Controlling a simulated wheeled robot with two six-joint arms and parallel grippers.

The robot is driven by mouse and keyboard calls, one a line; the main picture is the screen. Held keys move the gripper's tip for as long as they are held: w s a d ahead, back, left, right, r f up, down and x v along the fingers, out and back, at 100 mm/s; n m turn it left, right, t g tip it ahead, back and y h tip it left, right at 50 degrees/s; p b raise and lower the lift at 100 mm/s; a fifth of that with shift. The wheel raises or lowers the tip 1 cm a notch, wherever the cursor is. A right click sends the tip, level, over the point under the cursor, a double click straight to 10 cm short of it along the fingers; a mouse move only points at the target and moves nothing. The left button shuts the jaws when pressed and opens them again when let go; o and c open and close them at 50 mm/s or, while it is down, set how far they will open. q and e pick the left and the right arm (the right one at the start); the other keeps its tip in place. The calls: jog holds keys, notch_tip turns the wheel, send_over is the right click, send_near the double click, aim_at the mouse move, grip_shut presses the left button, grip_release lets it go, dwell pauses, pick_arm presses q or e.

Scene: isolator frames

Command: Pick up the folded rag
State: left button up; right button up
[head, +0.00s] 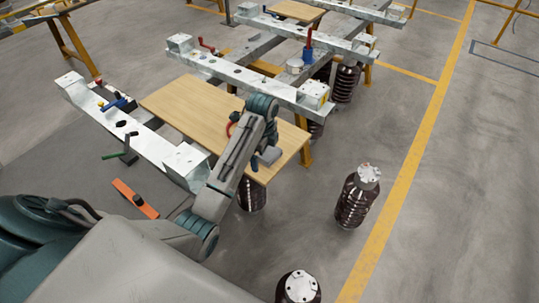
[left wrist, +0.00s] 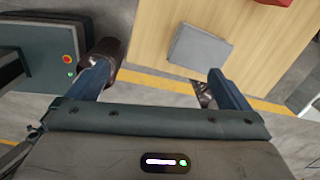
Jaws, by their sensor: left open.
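The folded rag (left wrist: 200,47) is a flat grey rectangle lying on the light wooden board (left wrist: 150,35) in the left wrist view. In the head view a small grey patch that looks like the rag (head: 270,156) shows near the board's right end, close beside my left gripper. My left gripper (left wrist: 160,80) is open and empty, with its two blue fingers wide apart. The rag lies beyond the fingertips, nearer the right finger, and is not between them. My wrist hides part of the board in the head view. My right gripper is not in view.
A pale metal beam (head: 128,128) with clamps and tools runs left of the board (head: 190,105); another beam (head: 250,80) lies behind. An orange bar (head: 135,198) lies at the left. Brown ribbed insulators (head: 355,205) stand on the floor. The floor at right is clear.

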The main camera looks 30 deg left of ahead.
pick_arm(q)
jog(key=w+r+m, duration=0.3)
jog(key=w+r, duration=0.1)
jog(key=w, duration=0.1)
jog(key=p, duration=0.1)
send_over(269, 152)
jog(key=shift+g, duration=0.3)
jog(key=f, duration=0.4)
jog(key=shift+s+d+f, duration=0.3)
jog(key=shift+s+f, duration=0.05)
jog(key=shift+w+a+f+p, duration=0.1)
jog(key=shift+w+f+p, duration=0.2)
jog(key=shift+f, duration=1.05)
jog(key=shift+w+a+f+p, duration=0.1)
jog(key=shift+f+p, duration=0.3)
jog(key=shift+f, duration=0.9)
jog(key=c, duration=1)
jog(key=shift+r, duration=0.1)
